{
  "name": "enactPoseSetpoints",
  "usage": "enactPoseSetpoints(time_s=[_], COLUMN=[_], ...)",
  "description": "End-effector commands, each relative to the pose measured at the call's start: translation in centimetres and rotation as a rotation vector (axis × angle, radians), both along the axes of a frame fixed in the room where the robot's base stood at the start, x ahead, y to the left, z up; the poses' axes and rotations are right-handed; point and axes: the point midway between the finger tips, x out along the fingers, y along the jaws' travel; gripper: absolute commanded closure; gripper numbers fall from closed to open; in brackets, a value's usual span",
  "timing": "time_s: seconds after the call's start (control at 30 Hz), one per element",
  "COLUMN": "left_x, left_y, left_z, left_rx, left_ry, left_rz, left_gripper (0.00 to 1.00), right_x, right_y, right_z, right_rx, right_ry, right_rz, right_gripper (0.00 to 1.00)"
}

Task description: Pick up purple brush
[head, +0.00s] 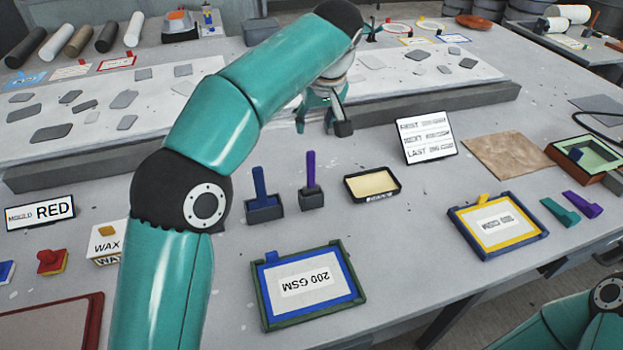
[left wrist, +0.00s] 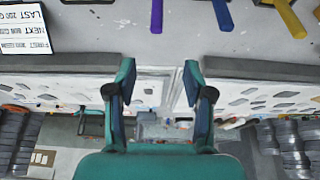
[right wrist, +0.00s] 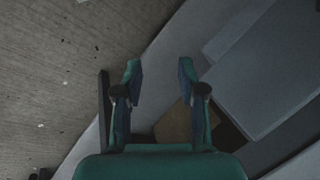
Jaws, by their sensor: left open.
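The purple brush (head: 310,170) stands upright, its handle up and its lower end in a small dark holder. In the left wrist view, which is upside down, its purple handle (left wrist: 156,14) shows at the top edge. My left gripper (head: 322,122) is open and empty, beyond the brush and above the bench's far part; it also shows in the left wrist view (left wrist: 158,80). My right gripper (right wrist: 159,75) is open and empty low beside the bench, outside the head view. Another purple tool (head: 582,204) lies flat at the right.
A blue-handled brush (head: 259,185) stands in a holder just left of the purple one, and a yellow handle (left wrist: 288,17) shows beyond it. A tray (head: 372,184) and a lettered sign (head: 427,137) stand to the right. A 200 GSM frame (head: 309,284) lies in front.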

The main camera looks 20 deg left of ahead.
Motion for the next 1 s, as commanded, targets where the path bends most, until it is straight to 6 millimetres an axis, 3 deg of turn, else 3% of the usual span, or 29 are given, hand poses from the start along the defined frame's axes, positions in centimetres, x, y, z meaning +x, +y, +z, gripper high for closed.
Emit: enactPoseSetpoints(time_s=[0.03, 0.3, 0.67, 1.0], left_x=[0.4, 2.2, 3.2, 4.5], left_y=[0.3, 1.6, 2.0, 2.5], left_z=[-1.5, -6.6, -9.3, -13.3], left_rx=[0.002, 0.001, 0.001, 0.001], left_ry=[0.006, 0.007, 0.004, 0.005], left_rz=[0.002, 0.003, 0.000, 0.002], left_gripper=[0.48, 0.48, 0.48, 0.48], right_x=[0.0, 0.1, 0.1, 0.1], right_y=[0.0, 0.0, 0.0, 0.0], right_z=[-0.4, -0.7, -0.5, 0.4], right_rx=[0.000, 0.000, 0.000, 0.000], right_ry=[0.000, -0.001, -0.002, -0.002], right_rz=[0.000, 0.000, -0.001, -0.001], right_gripper=[0.60, 0.60, 0.60, 0.60])
